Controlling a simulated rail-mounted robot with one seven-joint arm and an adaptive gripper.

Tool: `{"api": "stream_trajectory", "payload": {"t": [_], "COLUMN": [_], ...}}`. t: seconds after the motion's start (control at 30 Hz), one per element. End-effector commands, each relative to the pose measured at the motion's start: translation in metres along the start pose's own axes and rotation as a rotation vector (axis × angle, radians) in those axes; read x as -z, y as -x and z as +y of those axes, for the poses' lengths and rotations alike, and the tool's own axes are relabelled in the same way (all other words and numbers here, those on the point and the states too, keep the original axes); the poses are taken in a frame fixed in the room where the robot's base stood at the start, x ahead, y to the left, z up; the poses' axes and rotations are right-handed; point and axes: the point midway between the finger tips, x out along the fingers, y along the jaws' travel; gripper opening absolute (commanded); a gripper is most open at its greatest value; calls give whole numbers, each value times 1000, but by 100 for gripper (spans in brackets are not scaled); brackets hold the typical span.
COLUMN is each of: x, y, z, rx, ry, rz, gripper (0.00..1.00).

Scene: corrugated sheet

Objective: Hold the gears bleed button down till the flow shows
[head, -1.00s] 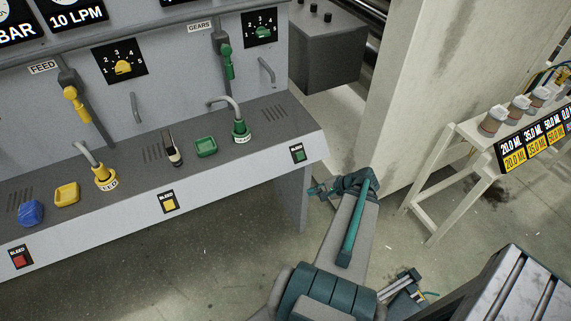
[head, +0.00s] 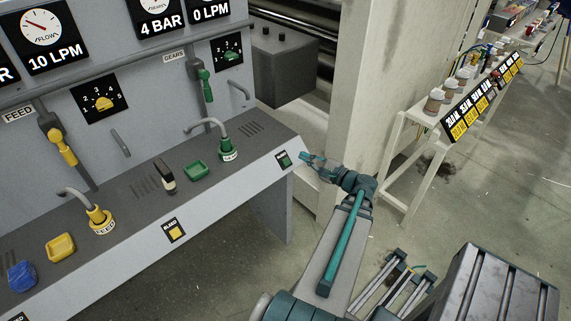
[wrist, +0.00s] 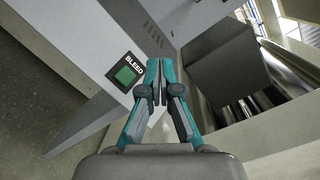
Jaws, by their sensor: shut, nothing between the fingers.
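The green gears bleed button (head: 285,160) sits in a black plate marked BLEED on the sloped front of the bench, at its right end. It also shows in the wrist view (wrist: 126,76), left of my fingertips. My gripper (head: 303,156) is shut and empty, just right of the button plate. In the wrist view the closed fingertips (wrist: 154,64) appear beside the plate, apart from the button. The gears station has a green valve handle (head: 206,86) and a green-based spout (head: 228,150). A display above it (head: 209,12) reads 0 LPM, and another reads 4 BAR (head: 160,25).
The yellow feed bleed button (head: 174,231) is further left on the same front. A white pillar (head: 352,90) stands behind my arm. A white stand (head: 398,150) with several jars is at the right. The floor in front of the bench is open.

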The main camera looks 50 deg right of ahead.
Motion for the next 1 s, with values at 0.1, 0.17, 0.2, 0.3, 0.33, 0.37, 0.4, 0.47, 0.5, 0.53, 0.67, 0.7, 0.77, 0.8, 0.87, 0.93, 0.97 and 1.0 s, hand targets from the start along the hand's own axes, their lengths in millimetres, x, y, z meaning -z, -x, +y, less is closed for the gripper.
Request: {"api": "stream_trajectory", "payload": {"t": [0.1,0.17,0.2,0.3,0.33,0.37,0.4,0.47,0.5,0.53,0.67,0.7,0.77,0.8,0.87,0.93,0.97,1.0], "x": [0,0,0,1,2,2,4,6,9,10,19,22,26,28,32,37,38,40], "y": [0,0,0,-1,-2,-3,-5,-8,-10,-13,-24,-28,-34,-37,-42,-47,-50,-52], "z": [0,1,1,2,2,3,5,7,9,11,20,22,26,29,32,38,40,41], "rx": [-1,-2,-2,-3,-3,-3,-3,-3,-4,-4,-5,-4,-4,-4,-4,-4,-4,-4], "ry": [0,1,1,1,1,1,1,0,0,0,1,1,0,0,0,1,1,1], "rz": [0,0,0,0,0,0,0,-1,-1,-1,0,-1,-1,-1,0,-1,-1,-1], "gripper": [0,0,0,0,0,0,0,0,0,0,0,0,0,0,0,0,0,0]}}
